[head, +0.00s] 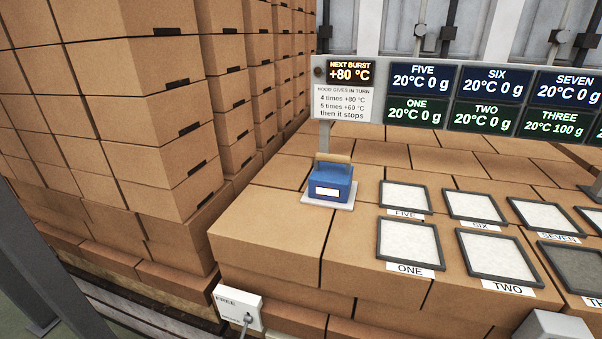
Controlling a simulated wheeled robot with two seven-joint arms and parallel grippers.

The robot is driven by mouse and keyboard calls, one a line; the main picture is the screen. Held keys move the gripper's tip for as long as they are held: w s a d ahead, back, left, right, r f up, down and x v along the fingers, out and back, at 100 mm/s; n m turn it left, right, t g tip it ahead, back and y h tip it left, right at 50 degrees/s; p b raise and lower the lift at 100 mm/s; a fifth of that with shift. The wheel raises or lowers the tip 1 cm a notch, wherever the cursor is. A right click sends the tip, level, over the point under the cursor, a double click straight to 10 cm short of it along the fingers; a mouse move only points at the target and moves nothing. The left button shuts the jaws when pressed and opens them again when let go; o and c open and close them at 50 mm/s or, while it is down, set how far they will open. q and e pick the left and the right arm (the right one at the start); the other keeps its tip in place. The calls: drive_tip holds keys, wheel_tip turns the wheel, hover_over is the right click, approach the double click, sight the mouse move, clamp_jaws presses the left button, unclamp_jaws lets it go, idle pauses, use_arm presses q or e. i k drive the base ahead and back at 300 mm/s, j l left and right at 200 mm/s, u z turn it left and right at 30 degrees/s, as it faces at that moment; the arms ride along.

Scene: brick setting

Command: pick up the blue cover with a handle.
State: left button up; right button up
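Neither of my grippers shows in the head view, and nothing touches the cover.
Dark-framed trays labelled ONE (382,242), TWO (472,255), FIVE (381,196) and SIX (474,209) lie right of the cover. A sign (344,90) and display panels (418,93) stand behind. A white FREE box (232,303) hangs at the front.

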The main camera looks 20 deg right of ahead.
sight(327, 182)
drive_tip(key=i+j+z, duration=0.15)
drive_tip(key=j+z, duration=0.15)
drive_tip(key=z, duration=0.15)
drive_tip(key=i+j+z, duration=0.15)
drive_tip(key=j+z, duration=0.15)
drive_tip(key=z, duration=0.2)
drive_tip(key=j+z, duration=0.75)
drive_tip(key=z, duration=0.2)
drive_tip(key=i+j, duration=0.05)
